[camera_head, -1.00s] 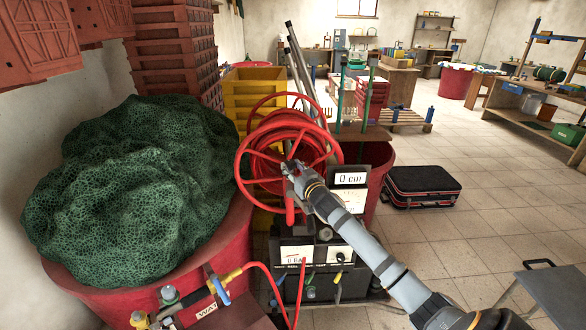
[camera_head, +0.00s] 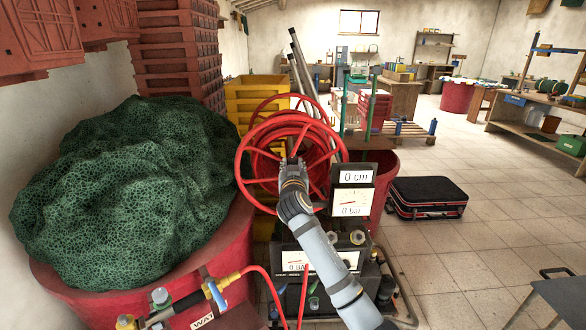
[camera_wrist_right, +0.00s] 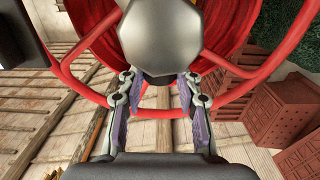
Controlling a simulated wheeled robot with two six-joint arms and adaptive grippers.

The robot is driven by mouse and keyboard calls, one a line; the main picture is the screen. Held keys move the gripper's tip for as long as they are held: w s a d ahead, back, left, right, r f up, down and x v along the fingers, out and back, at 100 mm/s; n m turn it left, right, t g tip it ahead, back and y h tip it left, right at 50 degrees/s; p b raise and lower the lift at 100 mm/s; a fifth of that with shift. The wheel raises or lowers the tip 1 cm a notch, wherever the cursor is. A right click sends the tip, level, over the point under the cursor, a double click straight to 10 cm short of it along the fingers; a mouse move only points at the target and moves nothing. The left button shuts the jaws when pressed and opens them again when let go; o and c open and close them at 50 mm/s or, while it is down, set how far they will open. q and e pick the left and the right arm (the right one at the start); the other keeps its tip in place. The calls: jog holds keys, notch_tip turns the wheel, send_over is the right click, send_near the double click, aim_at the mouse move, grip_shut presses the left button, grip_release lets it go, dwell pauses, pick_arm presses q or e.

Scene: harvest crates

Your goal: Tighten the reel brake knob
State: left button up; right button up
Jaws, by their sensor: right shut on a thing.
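The red hose reel (camera_head: 262,158) stands in the middle of the head view. My right gripper (camera_head: 292,165) is at its hub, with the arm reaching up from below. In the right wrist view, a grey faceted metal knob (camera_wrist_right: 160,35) sits in front of the red reel (camera_wrist_right: 80,70). The fingers of my right gripper (camera_wrist_right: 160,82) are on either side of its lower part, shut on it. In the head view the gripper hides the knob. My left gripper is not in view.
Below the reel is a dark unit with a gauge panel (camera_head: 352,198) reading 0 cm and 0 bar. A red tub (camera_head: 190,290) heaped with green netting (camera_head: 130,190) stands left. Yellow crates (camera_head: 250,92) are behind. A black case (camera_head: 428,197) lies on open tiled floor at right.

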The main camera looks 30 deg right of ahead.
jog(key=o, duration=1.2)
jog(key=shift+c, duration=0.2)
jog(key=shift+s+a, duration=0.1)
jog(key=v, duration=1.2)
